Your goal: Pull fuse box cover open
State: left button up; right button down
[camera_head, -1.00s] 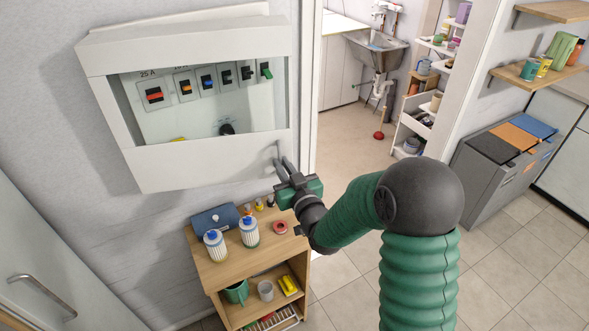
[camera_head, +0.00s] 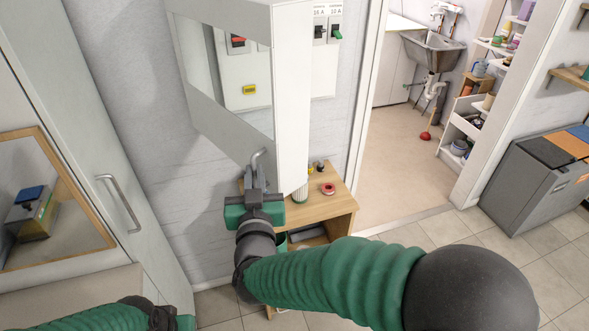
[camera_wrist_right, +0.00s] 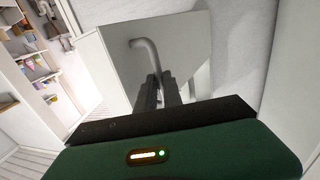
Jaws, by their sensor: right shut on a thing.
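The white fuse box cover (camera_head: 292,95) stands swung out from the wall, seen nearly edge-on with its window frame facing left. Behind it the fuse box panel shows a red switch (camera_head: 238,42), a green switch (camera_head: 336,32) and a yellow label (camera_head: 249,89). A grey bent handle (camera_head: 258,158) sits at the cover's lower part. My right gripper (camera_head: 256,188) is shut on the handle; the wrist view shows the handle (camera_wrist_right: 150,55) between its fingers. My left arm shows at the bottom left, but its fingertips are out of view.
A wooden shelf unit (camera_head: 322,211) stands below the fuse box with a red round item (camera_head: 327,188) on top. A tall cabinet door with a metal handle (camera_head: 118,203) is at left.

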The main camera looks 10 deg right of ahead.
jog(key=a, duration=0.3)
jog(key=shift+s+a+r, duration=0.25)
jog(key=shift+s+a, duration=0.05)
jog(key=shift+s, duration=0.05)
jog(key=shift+a, duration=0.15)
